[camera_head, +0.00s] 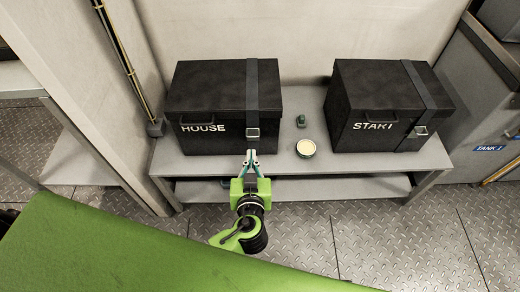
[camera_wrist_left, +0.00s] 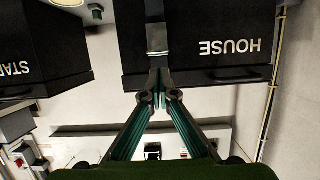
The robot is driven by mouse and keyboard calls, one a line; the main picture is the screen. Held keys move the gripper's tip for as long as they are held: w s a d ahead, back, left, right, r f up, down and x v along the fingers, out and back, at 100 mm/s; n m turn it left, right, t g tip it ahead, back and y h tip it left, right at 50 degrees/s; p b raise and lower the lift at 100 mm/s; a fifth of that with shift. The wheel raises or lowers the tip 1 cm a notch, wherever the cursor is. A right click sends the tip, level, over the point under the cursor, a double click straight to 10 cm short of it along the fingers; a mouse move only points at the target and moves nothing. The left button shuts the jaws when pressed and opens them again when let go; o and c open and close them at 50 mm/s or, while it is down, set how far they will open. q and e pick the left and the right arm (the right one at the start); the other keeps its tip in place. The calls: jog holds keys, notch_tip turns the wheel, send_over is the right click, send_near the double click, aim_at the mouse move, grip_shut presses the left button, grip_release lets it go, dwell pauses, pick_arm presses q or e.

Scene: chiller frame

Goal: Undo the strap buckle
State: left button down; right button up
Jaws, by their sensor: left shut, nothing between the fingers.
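A black box marked HOUSE (camera_head: 205,95) stands on a grey bench. A dark strap (camera_head: 252,88) runs over its lid and down its front to a metal buckle (camera_head: 252,132). The wrist view shows the box (camera_wrist_left: 215,30) upside down, with the strap's buckle (camera_wrist_left: 157,38) just beyond the fingertips. My left gripper (camera_head: 251,154) is shut and empty, just in front of the box below the buckle. In the wrist view its fingertips (camera_wrist_left: 158,74) meet near the strap's end; whether they touch it I cannot tell. My right gripper is not in view.
A second black box (camera_head: 375,90), lettered STA-something, has its own strap and buckle (camera_head: 421,130). A small green object (camera_head: 301,121) and a round pale-topped tin (camera_head: 306,148) sit between the boxes on the bench (camera_head: 285,185). A wall stands behind.

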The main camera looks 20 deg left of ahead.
pick_arm(q)
jog(key=shift+d+r+n, duration=0.1)
jog(key=shift+r+n, duration=0.2)
jog(key=shift+r, duration=0.2)
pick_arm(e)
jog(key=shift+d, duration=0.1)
pick_arm(q)
jog(key=shift+w, duration=0.1)
jog(key=x, duration=0.9)
jog(key=shift+w, duration=0.35)
jog(key=shift+f, duration=0.1)
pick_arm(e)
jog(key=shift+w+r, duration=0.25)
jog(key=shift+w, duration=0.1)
